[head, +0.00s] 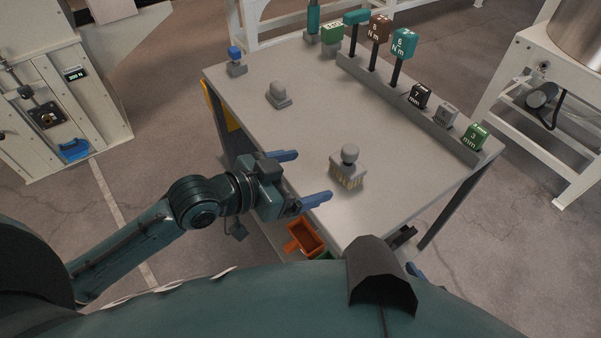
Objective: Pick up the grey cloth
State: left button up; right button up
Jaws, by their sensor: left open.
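A small grey lump with a raised knob (279,96), which looks like the grey cloth, sits on the left half of the grey table top. My left gripper (313,175) is open and empty, its two blue fingers spread over the table's near left edge and pointing right. The grey lump is beyond it, farther up the table, and apart from it. A grey brush with pale bristles (348,170) stands just right of the fingertips. A small bit of blue (415,270) at the table's near edge may be a finger of my right gripper; the rest is hidden.
A rack (415,112) along the table's far right side holds several labelled tools. A blue-topped piece (235,60) stands at the far left corner. An orange bin (304,238) is below the near edge. The table's middle (335,110) is clear.

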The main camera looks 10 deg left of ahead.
aim_at(277, 95)
jog(key=k+j, duration=0.35)
jog(key=j, duration=0.2)
jog(key=k+j, duration=0.35)
jog(key=j, duration=0.15)
